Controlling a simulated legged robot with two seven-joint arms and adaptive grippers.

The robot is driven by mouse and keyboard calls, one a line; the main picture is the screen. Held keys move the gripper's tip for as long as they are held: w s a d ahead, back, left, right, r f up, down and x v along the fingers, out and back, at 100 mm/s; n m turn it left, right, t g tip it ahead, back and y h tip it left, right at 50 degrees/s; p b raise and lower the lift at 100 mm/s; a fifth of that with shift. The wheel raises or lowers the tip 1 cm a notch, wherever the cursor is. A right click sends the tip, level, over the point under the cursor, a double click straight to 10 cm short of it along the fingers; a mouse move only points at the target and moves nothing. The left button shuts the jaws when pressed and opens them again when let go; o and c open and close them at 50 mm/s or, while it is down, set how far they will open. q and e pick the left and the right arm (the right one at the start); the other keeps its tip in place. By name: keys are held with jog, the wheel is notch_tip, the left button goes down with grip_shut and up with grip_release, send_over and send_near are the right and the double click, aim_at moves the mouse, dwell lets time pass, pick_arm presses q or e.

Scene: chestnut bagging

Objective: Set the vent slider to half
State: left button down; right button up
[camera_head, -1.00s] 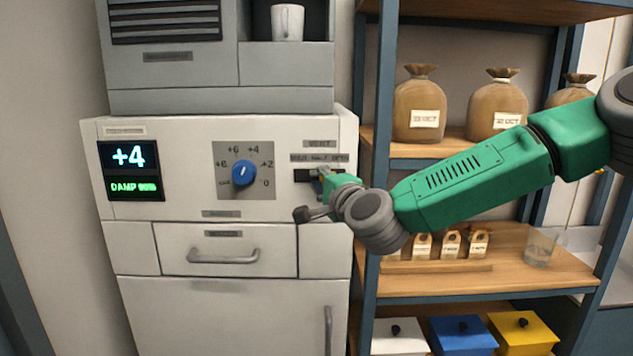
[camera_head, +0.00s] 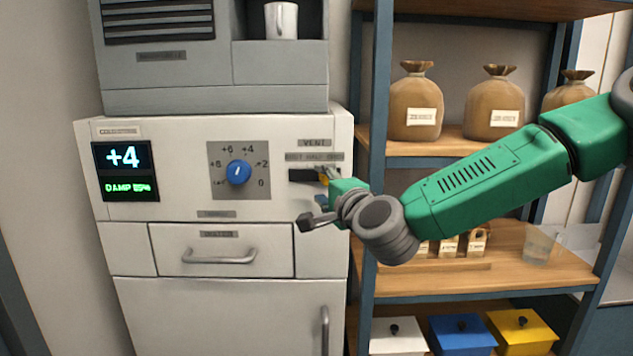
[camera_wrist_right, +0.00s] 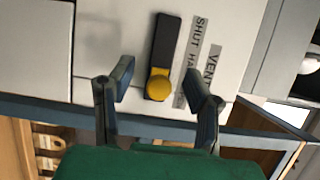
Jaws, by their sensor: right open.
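The vent slider is a dark slot (camera_head: 303,176) under the VENT label, with a yellow knob (camera_head: 323,179) towards its right end. In the right wrist view the dark slot (camera_wrist_right: 166,40) has the yellow knob (camera_wrist_right: 158,86) at its lower end, away from the word SHUT. My right gripper (camera_head: 321,188) is at the panel's right side, partly covering the slider's right end. In the wrist view the right gripper (camera_wrist_right: 158,70) is open, its fingers apart on either side of the knob, with gaps showing. One finger hides part of the label. My left gripper is not in view.
A blue dial (camera_head: 239,172) and a display (camera_head: 125,171) reading +4 are left of the slider. A drawer handle (camera_head: 220,256) is below. A shelf post (camera_head: 375,110) stands close on the right, beside shelves with sacks (camera_head: 415,105) and lidded boxes.

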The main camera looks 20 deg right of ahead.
jog(key=s, duration=0.9)
jog(key=shift+d, duration=0.4)
